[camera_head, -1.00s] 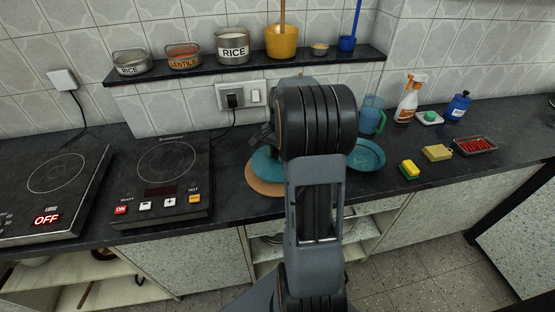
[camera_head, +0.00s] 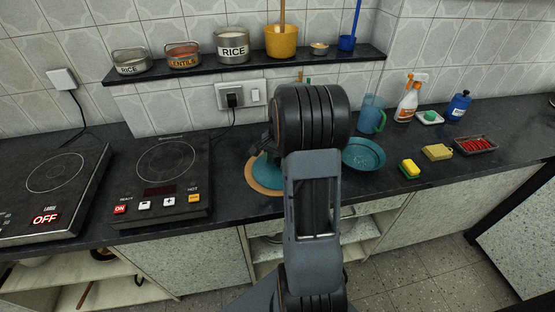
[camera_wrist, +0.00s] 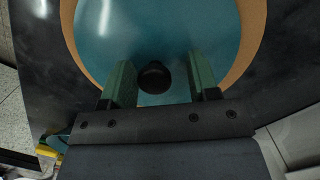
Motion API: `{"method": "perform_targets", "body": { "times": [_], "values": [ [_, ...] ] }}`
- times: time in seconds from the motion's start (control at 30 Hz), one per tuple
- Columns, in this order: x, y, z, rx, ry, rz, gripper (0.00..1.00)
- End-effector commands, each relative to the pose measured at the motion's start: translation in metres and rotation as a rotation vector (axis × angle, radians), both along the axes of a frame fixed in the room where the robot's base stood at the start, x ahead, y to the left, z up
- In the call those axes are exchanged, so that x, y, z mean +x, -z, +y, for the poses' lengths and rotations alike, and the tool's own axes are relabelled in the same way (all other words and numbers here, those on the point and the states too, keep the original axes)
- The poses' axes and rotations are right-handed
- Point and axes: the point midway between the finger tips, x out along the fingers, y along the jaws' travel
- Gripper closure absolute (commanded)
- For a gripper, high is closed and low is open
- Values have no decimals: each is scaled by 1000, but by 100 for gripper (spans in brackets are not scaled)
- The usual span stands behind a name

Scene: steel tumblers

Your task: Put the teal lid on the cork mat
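The teal lid (camera_wrist: 150,30), with a round black knob (camera_wrist: 154,77), lies over the cork mat (camera_wrist: 252,35) in the wrist view. Cork shows as a rim on both sides of the lid. My gripper (camera_wrist: 160,80) is open, with one green finger on each side of the knob and a gap to each. In the head view the lid (camera_head: 266,171) sits within the cork mat (camera_head: 266,189), left of my arm. My arm hides the right part of both there, and most of my gripper.
A teal dish (camera_head: 363,155) stands just right of my arm, with a blue pitcher (camera_head: 371,115) behind it. An induction cooker (camera_head: 165,180) is to the left. A shelf (camera_head: 200,68) with pots hangs above. A yellow sponge (camera_head: 410,167) lies farther right.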

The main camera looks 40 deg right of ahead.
Motion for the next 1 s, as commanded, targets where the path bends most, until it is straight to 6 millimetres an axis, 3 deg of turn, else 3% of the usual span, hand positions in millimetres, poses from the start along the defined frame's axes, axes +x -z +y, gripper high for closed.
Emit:
{"method": "perform_targets", "body": {
  "times": [0.37,0.8,1.0],
  "values": [
    [0,-8,-1,-1,1,0,42],
    [4,-87,-13,-2,1,-3,42],
    [5,-111,-16,-1,1,0,42]
  ]
}}
